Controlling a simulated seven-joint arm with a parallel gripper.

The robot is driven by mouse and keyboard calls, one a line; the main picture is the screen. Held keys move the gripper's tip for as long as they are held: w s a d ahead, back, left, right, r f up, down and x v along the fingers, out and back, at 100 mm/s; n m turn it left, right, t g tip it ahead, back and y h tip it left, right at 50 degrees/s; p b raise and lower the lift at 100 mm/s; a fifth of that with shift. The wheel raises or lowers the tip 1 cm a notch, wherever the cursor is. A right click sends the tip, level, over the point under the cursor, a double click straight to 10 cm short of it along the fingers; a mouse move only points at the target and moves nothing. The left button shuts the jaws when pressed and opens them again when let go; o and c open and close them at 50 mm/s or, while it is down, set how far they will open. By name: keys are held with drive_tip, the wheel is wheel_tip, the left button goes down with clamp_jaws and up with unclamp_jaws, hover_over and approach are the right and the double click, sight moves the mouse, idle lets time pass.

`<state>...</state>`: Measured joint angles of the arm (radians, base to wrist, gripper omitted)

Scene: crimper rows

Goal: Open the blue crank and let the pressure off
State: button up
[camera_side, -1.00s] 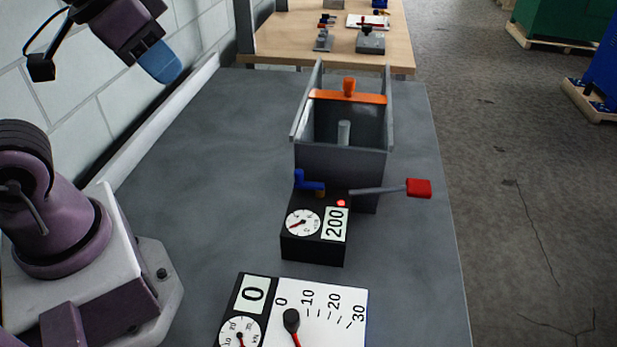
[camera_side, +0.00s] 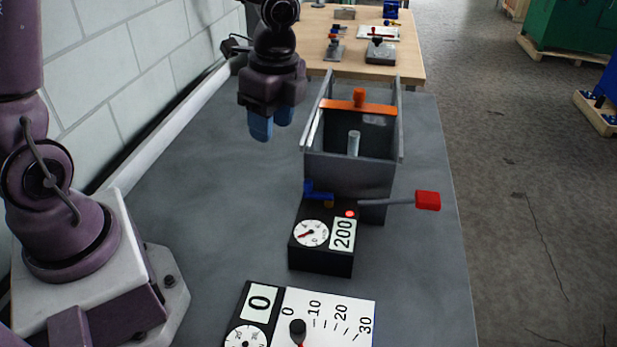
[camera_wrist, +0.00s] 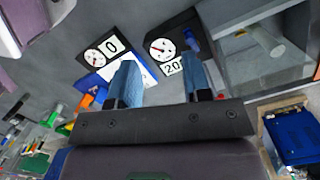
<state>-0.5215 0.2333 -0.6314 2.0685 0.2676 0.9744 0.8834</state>
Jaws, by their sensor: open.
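The blue crank (camera_side: 318,191) sits on top of the black box (camera_side: 320,261), at its back left, against the front of the grey press. The box carries a round dial and a display reading 200, with a red light (camera_side: 350,214) lit. A lever with a red handle (camera_side: 427,200) sticks out to the right. My gripper (camera_side: 271,127) is open and empty, its blue fingers pointing down, above and to the left of the press and apart from the crank. In the wrist view my gripper (camera_wrist: 163,83) shows both fingers apart with nothing between them.
The grey press (camera_side: 345,170) has an open chamber with an orange bar (camera_side: 358,106) across it. A second panel (camera_side: 330,318) in front reads 0 and has a 0 to 30 scale. The grey table left of the press is clear. A wooden table (camera_side: 350,62) stands behind.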

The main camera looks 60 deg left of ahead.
sight(308, 181)
drive_tip(key=w+d+f+m, duration=0.15)
drive_tip(key=w+m, duration=0.45)
drive_tip(key=m, duration=0.9)
drive_tip(key=shift+h, duration=0.3)
drive_tip(key=f, duration=1.1)
drive_tip(key=shift+s+d+f, duration=0.25)
drive_tip(key=shift+f, duration=0.1)
drive_tip(key=shift+c, duration=0.3)
clamp_jaws()
